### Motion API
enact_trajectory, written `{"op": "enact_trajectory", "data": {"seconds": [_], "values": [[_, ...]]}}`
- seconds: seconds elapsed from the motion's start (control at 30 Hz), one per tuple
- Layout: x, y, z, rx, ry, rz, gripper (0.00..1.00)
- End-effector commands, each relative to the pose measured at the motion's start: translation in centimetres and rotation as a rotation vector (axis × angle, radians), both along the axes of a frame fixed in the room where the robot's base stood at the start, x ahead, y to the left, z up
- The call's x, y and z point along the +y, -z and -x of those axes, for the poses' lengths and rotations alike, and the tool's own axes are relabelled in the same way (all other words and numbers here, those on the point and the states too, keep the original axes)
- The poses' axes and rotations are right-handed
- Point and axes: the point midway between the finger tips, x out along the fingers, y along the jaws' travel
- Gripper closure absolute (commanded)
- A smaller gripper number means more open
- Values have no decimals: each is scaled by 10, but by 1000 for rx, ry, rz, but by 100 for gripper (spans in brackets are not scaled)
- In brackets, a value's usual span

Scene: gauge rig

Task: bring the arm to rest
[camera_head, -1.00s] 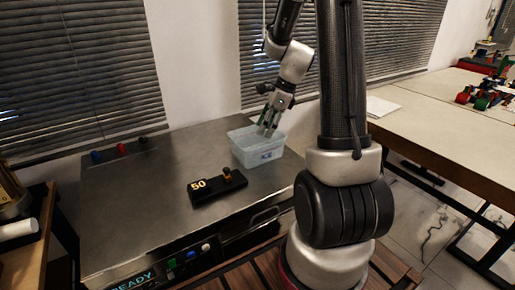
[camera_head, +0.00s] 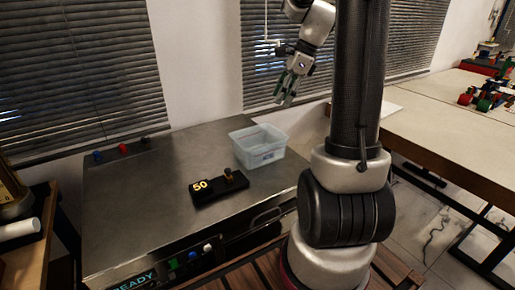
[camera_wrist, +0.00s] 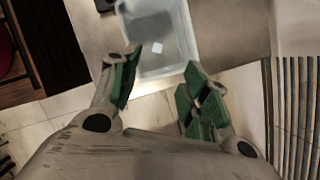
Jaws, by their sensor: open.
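My gripper (camera_head: 287,88) hangs in the air above and behind the clear plastic bin, to its upper right in the head view. Its green-padded fingers are apart with nothing between them; they also show in the wrist view (camera_wrist: 156,95). The clear bin (camera_head: 258,152) stands upright on the metal bench top.
The metal bench (camera_head: 130,190) carries a black block marked 50 (camera_head: 219,187) and several coloured knobs (camera_head: 123,149). A panel reading READY (camera_head: 136,282) is on its front. A pale table (camera_head: 450,125) with coloured parts stands at right. Window blinds (camera_head: 70,75) are behind.

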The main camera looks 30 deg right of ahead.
Motion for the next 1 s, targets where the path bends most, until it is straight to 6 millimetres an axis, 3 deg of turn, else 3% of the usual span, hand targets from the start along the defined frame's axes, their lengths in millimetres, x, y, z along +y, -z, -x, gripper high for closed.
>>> {"op": "enact_trajectory", "data": {"seconds": [0.27, 0.47, 0.57, 0.67, 1.0], "values": [[0, 0, 0, -5, -13, 3, 54], [-4, 5, 4, -75, -249, 68, 54], [-6, 19, 24, -92, -462, 122, 54], [-2, 19, 51, -128, -707, 191, 54], [51, -13, 154, -271, -1618, 490, 54]]}}
